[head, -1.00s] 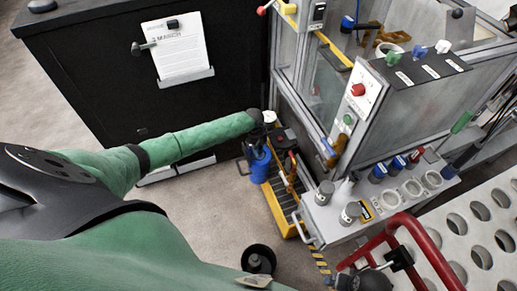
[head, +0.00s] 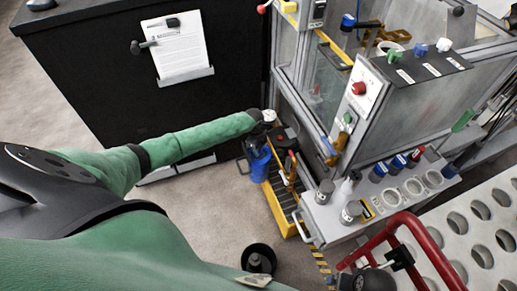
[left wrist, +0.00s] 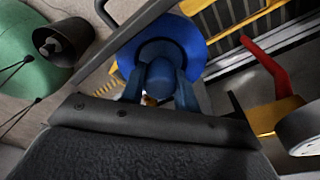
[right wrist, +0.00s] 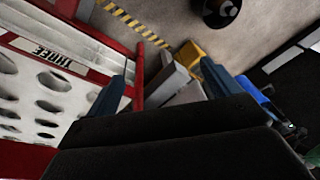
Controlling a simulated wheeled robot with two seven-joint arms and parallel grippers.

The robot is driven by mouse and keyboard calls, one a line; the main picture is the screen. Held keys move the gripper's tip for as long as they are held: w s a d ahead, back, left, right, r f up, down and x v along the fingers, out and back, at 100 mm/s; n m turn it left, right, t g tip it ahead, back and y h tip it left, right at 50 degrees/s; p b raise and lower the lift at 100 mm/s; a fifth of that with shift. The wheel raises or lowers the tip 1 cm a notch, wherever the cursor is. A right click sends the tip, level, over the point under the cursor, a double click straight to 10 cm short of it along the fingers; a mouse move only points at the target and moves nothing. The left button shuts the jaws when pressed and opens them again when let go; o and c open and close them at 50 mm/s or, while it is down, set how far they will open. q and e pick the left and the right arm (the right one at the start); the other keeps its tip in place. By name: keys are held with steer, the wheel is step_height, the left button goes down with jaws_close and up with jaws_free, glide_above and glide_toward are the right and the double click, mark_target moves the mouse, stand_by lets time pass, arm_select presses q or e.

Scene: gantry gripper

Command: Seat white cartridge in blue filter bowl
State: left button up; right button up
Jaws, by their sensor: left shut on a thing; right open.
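In the left wrist view the bowl's round blue rim (left wrist: 203,45) lies straight ahead of my left gripper (left wrist: 160,88). My right gripper (right wrist: 165,78) is open and empty, away from the bowl.
The yellow tray (head: 284,220) borders the grey machine shelf (head: 326,226), which holds several jars and caps. A black cabinet (head: 100,85) stands behind. A red rail (head: 425,238) and a white perforated rack (head: 490,240) are at right. A black cup (head: 258,258) is on the floor.

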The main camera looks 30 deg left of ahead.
steer(key=shift+r, duration=0.1)
arm_select(q)
steer(key=o, duration=1)
steer(key=shift+a+r+b, duration=0.25)
steer(key=shift+r+b, duration=0.1)
steer(key=shift+r, duration=1.6)
steer(key=shift+a+r+b, duration=0.2)
steer(key=shift+r+b, duration=0.15)
steer(key=shift+r, duration=1.55)
arm_select(e)
steer(key=shift+s+d+r, duration=0.1)
steer(key=shift+s+r, duration=0.15)
steer(key=shift+r, duration=0.6)
steer(key=shift+s+r, duration=0.3)
steer(key=shift+r, duration=0.6)
steer(key=shift+s+d+r, duration=0.1)
steer(key=shift+s+r, duration=0.15)
steer(key=shift+r, duration=0.6)
steer(key=shift+a, duration=0.1)
